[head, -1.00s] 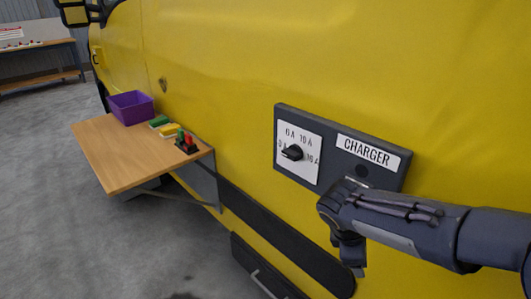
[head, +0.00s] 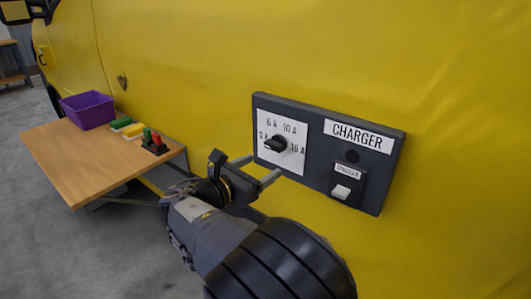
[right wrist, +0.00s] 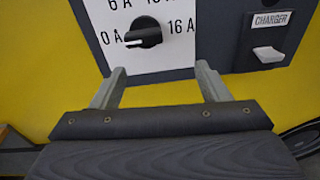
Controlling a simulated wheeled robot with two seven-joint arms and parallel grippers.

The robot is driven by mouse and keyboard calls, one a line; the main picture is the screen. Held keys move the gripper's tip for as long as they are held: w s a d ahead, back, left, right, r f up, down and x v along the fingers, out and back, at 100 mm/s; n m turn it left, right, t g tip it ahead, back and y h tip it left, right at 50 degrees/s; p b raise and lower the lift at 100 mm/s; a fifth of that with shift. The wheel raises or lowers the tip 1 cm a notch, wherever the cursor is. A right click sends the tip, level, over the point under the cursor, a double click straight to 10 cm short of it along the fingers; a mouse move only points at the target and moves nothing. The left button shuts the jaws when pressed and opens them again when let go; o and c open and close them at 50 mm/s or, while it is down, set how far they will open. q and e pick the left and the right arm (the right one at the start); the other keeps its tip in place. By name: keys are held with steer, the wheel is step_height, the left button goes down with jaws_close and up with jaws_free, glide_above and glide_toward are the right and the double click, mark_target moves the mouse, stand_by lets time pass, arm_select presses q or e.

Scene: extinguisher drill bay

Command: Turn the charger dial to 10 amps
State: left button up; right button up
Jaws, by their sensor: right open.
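The charger dial (head: 276,144) is a black knob on a white plate (head: 297,165) marked 0 A, 6 A, 10 A and 16 A. In the right wrist view the knob (right wrist: 146,33) has a white pointer mark on its left, toward 0 A. The charger panel (head: 322,185) is dark grey and fixed to the yellow vehicle side. My right gripper (head: 256,169) is open and empty, just below the dial and apart from it. In the right wrist view its two fingers (right wrist: 158,73) point up toward the dial, with the knob beyond the gap. My left gripper is out of view.
A white charger switch (head: 342,191) is on the panel's right half, under the CHARGER label (head: 360,137). At left, a wooden shelf (head: 72,164) carries a purple bin (head: 88,110), green and yellow blocks, and a black piece with red and green parts.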

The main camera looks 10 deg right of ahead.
mark_target(271, 148)
steer(key=shift+n+t, duration=0.5)
steer(key=w+d, duration=0.1)
steer(key=w+d+r, duration=0.1)
steer(key=w, duration=0.1)
steer(key=w+d, duration=0.1)
steer(key=w, duration=0.1)
steer(key=shift+d+r, duration=0.2)
steer(key=shift+d, duration=0.2)
steer(key=c, duration=1)
